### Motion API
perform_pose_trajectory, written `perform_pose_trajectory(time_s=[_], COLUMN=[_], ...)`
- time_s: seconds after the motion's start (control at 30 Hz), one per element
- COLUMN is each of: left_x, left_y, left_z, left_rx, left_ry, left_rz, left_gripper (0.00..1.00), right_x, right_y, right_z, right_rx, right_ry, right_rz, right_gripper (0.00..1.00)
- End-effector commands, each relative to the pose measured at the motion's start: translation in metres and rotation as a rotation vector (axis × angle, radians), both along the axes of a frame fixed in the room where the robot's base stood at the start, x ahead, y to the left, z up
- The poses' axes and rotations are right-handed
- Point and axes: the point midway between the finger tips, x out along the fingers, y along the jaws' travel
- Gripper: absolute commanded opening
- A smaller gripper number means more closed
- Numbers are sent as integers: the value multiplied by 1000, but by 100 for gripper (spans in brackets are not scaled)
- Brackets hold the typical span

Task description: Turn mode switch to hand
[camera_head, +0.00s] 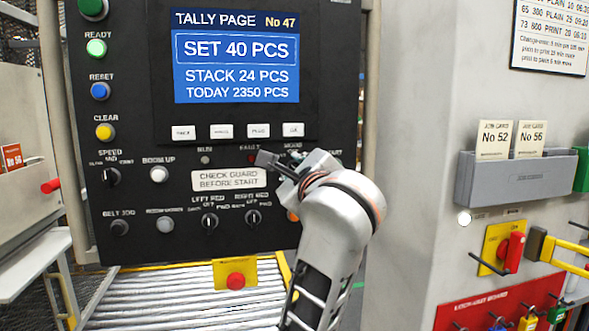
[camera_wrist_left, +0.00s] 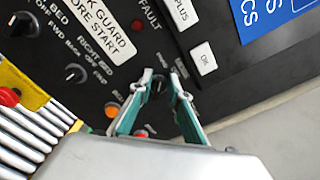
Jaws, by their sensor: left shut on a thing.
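The mode switch is a small black rotary knob (camera_wrist_left: 159,84) on the dark control panel (camera_head: 135,240). In the left wrist view it sits between the tips of my left gripper (camera_wrist_left: 162,88), which is shut on it. In the head view my left gripper (camera_head: 285,163) is at the panel's right side, just under the word MODE, and covers the knob there. The knob's pointer and most of its position labels are hidden, so I cannot tell which position it is in. My right gripper is not in view.
Nearby are a CHECK GUARD plate (camera_head: 229,178), bed switches (camera_head: 253,217), an orange button (camera_wrist_left: 112,109) and white keys (camera_head: 293,130). A screen (camera_head: 236,60) is above. A red stop button (camera_head: 235,281) is below, over rollers (camera_head: 180,295). A card holder (camera_head: 510,177) is at right.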

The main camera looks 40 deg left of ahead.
Motion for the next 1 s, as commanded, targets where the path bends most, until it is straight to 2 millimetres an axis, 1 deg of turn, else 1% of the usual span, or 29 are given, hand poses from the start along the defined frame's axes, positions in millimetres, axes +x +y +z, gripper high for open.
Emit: perform_pose_trajectory(time_s=[0.27,0.3,0.67,0.77,1.0], left_x=[0,0,-1,-6,-31], left_y=[0,0,-2,-9,-38], left_z=[0,0,0,-1,0], left_rx=[-2,-2,-1,-2,-4], left_ry=[-1,-1,0,-1,-1], left_rz=[-1,-1,-1,-4,-5], left_gripper=[0,24,24,24,24], right_x=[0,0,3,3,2], right_y=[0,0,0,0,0], right_z=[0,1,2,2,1], right_rx=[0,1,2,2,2], right_ry=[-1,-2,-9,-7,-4], right_rz=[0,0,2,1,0], right_gripper=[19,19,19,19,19])
